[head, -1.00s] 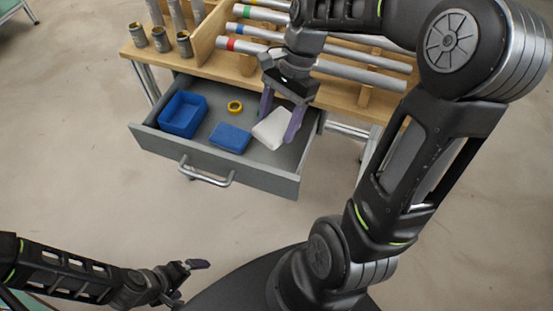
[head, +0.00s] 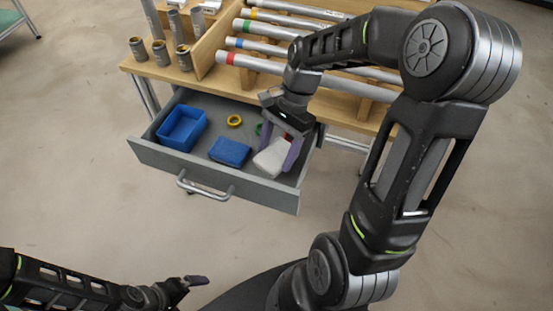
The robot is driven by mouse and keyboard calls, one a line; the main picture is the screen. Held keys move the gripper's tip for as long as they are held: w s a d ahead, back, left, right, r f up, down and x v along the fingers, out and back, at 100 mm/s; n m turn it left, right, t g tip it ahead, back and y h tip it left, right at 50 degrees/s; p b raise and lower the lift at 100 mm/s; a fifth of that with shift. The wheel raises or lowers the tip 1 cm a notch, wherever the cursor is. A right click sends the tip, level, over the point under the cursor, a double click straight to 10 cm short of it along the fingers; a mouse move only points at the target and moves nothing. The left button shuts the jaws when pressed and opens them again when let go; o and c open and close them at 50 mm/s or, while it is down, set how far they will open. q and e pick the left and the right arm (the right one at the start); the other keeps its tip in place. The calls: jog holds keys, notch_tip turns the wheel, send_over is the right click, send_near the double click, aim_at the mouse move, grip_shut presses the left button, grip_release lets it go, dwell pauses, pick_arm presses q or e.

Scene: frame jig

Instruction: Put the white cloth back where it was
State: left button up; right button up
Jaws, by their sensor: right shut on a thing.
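The white cloth (head: 271,158) is in the right part of the open grey drawer (head: 166,157). My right gripper (head: 279,147) reaches down into the drawer and is shut on the cloth, with a purple finger on either side of it. Whether the cloth touches the drawer floor I cannot tell. My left gripper (head: 188,283) is at the bottom left, away from the drawer and empty. One finger shows clearly and the other is not clear, so its opening cannot be judged.
The drawer also holds a blue open box (head: 182,128), a flat blue block (head: 230,152), a yellow ring (head: 234,120) and a green item (head: 259,129) partly hidden by my gripper. The wooden bench (head: 240,86) above carries banded tubes and metal fittings.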

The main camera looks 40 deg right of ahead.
aim_at(277, 160)
jog(key=shift+f, duration=1.85)
jog(key=shift+f+b, duration=0.1)
jog(key=shift+b, duration=0.2)
jog(key=o, duration=1.6)
jog(key=p+v, duration=0.1)
jog(key=v, duration=1.1)
jog(key=shift+p, duration=0.3)
